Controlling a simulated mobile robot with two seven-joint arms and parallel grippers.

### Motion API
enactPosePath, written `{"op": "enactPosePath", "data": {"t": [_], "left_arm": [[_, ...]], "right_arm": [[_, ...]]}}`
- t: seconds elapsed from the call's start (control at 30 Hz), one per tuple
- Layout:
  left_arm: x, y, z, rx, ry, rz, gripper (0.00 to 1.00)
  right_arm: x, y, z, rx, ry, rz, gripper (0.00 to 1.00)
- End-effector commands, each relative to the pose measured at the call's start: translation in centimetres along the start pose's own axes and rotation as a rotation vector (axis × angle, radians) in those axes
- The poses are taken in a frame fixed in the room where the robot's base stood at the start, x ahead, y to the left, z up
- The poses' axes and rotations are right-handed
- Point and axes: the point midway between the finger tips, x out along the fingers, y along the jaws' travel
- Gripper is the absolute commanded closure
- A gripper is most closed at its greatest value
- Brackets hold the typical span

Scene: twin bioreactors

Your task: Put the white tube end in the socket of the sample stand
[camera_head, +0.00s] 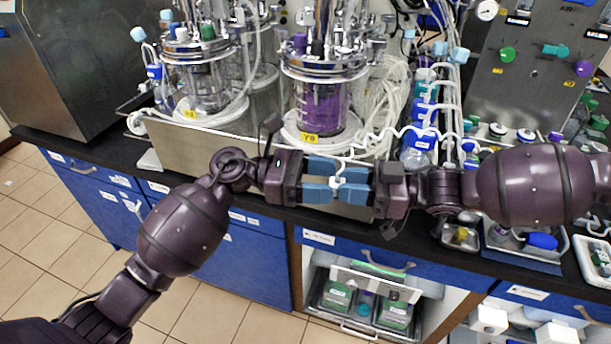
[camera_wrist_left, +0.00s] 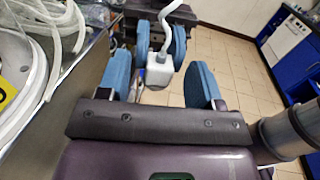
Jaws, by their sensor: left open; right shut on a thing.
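The white tube end (camera_wrist_left: 160,72) is a small white block on a white ribbed tube, seen in the left wrist view. My right gripper (camera_wrist_left: 161,45) is shut on it from the far side with its blue fingers. My left gripper (camera_wrist_left: 160,82) is open, with one blue finger on each side and the tube end in or just beyond the gap. In the head view my left gripper (camera_head: 319,180) and right gripper (camera_head: 352,183) face each other tip to tip, with the white tube end (camera_head: 337,182) between them. I cannot clearly make out the sample stand's socket.
Behind the grippers stand two glass bioreactors, one with clear content (camera_head: 207,88) and one with purple liquid (camera_head: 321,105). White tubing (camera_head: 385,100) hangs at their right. Blue-capped bottles (camera_head: 418,150) stand close behind my right gripper. The dark bench edge (camera_head: 270,212) runs below the arms.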

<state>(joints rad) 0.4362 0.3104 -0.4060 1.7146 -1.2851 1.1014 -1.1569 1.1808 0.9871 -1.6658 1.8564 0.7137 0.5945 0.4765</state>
Motion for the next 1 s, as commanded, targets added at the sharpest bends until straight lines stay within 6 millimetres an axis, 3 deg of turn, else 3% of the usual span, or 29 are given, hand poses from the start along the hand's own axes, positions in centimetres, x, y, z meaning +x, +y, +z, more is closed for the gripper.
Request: {"op": "enactPosePath", "data": {"t": [0.33, 0.67, 0.7, 0.9, 1.0], "left_arm": [[0.38, -0.01, 0.02, 0.000, -0.001, 0.000, 0.40], [0.35, -0.01, 0.02, 0.000, 0.000, 0.000, 0.89], [0.35, 0.00, 0.03, 0.000, 0.000, 0.000, 0.94], [0.34, 0.00, 0.02, 0.000, 0.000, 0.000, 0.94], [0.34, -0.01, 0.02, 0.000, 0.000, 0.000, 0.94]], "right_arm": [[0.01, 0.00, -0.01, 0.000, 0.000, 0.000, 0.94], [0.01, -0.01, -0.01, 0.000, 0.000, 0.000, 0.94], [0.01, -0.02, -0.01, 0.000, 0.000, -0.001, 0.70], [0.01, -0.02, -0.01, 0.000, 0.000, 0.000, 0.42], [0.01, -0.01, 0.00, 0.000, 0.000, 0.000, 0.42]]}}
